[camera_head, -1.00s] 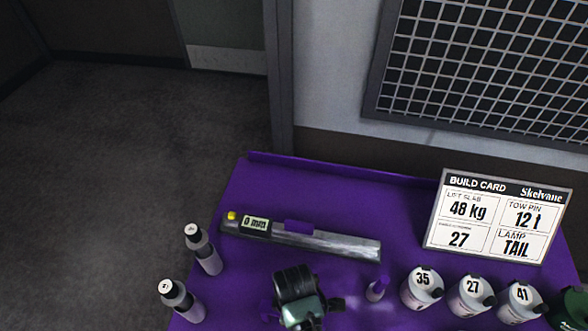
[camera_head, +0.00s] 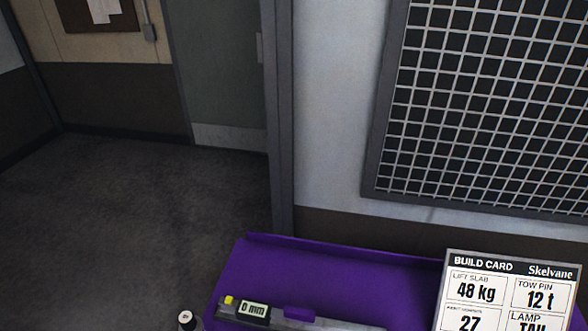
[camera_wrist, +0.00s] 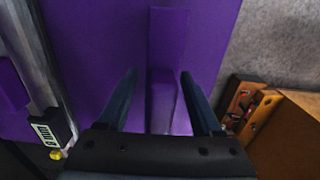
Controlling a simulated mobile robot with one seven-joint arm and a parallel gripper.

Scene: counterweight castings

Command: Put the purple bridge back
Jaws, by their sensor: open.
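In the wrist view, a narrow purple piece (camera_wrist: 164,95), which looks like the purple bridge, lies on the purple table top (camera_wrist: 95,45). Its colour almost matches the table, so its outline is hard to make out. My gripper (camera_wrist: 158,73) is open, with one dark finger on each side of this piece. Whether the fingers touch it cannot be told. A grey gauge bar (camera_wrist: 50,65) with a small display lies to the left, with a purple block (camera_wrist: 12,86) on it. In the head view, my gripper is out of sight; the block (camera_head: 298,312) shows on the bar.
A build card (camera_head: 508,292) stands at the table's right. A bottle top (camera_head: 187,319) shows at its left edge. An orange-brown box (camera_wrist: 285,135) lies beyond the table edge in the wrist view. A wire grille (camera_head: 490,100) hangs on the wall behind.

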